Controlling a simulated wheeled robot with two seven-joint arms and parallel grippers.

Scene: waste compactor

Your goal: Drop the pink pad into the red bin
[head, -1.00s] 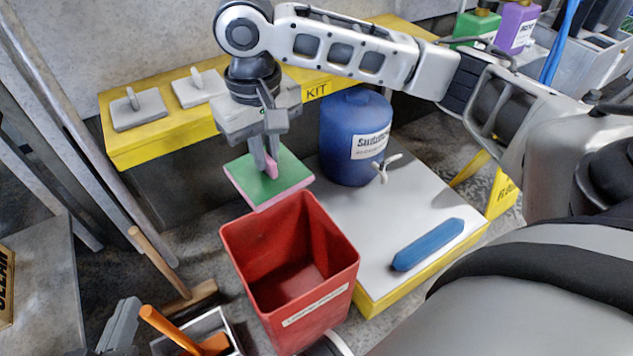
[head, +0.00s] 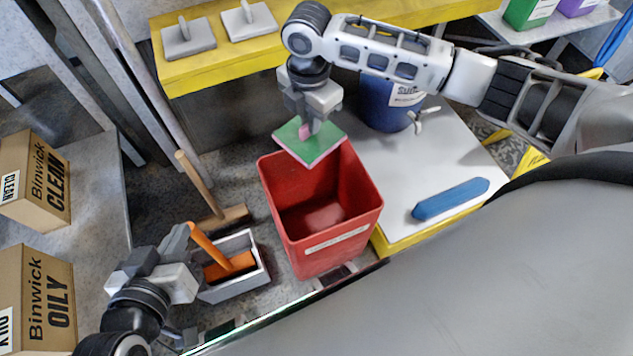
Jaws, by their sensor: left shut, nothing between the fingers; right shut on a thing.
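The pink pad (head: 325,146) is a square with a green upper face, a pink edge and a small pink grip on top. My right gripper (head: 305,129) is shut on that grip and holds the pad roughly level. The pad overlaps the back rim of the open red bin (head: 332,249) in the head view; its exact height above the rim is hard to tell. The bin's visible inside looks empty. My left gripper (head: 180,243) is shut and empty at the lower left, beside a grey tray.
The grey tray (head: 233,287) holds an orange-handled tool (head: 209,246). A wooden-handled broom (head: 200,186) lies behind it. A blue jug (head: 385,112) and a blue bar (head: 450,199) are on the white-topped platform (head: 395,185) right of the bin. Boxes (head: 35,180) stand left.

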